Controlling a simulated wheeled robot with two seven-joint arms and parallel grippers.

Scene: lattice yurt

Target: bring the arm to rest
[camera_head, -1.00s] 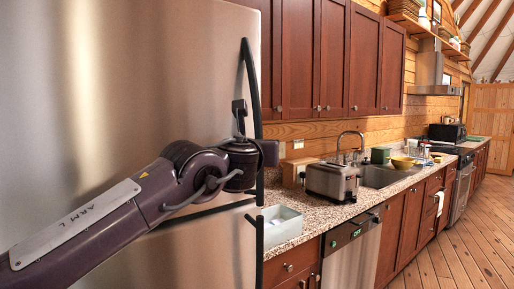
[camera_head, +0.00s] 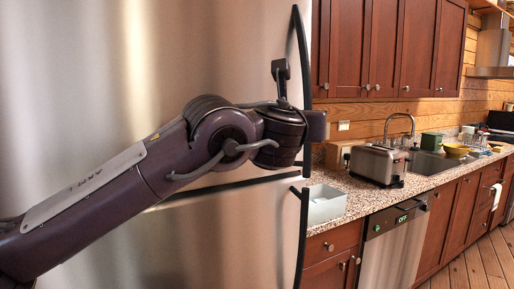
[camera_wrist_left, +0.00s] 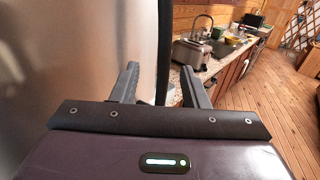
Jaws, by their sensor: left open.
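My left arm (camera_head: 110,192) reaches in from the left in the head view, bent at the joint, in front of the fridge. Its end is beside the fridge's dark vertical handle (camera_head: 302,60), and the fingers are hidden from the head there. My right gripper is in neither view.
The steel fridge (camera_head: 150,60) fills the left side. To its right runs a granite counter (camera_head: 350,198) with a pale grey bin (camera_head: 326,205), a toaster (camera_head: 379,164) and a sink (camera_head: 430,163). Wooden floor (camera_wrist_left: 262,95) lies free at the right of the wrist view.

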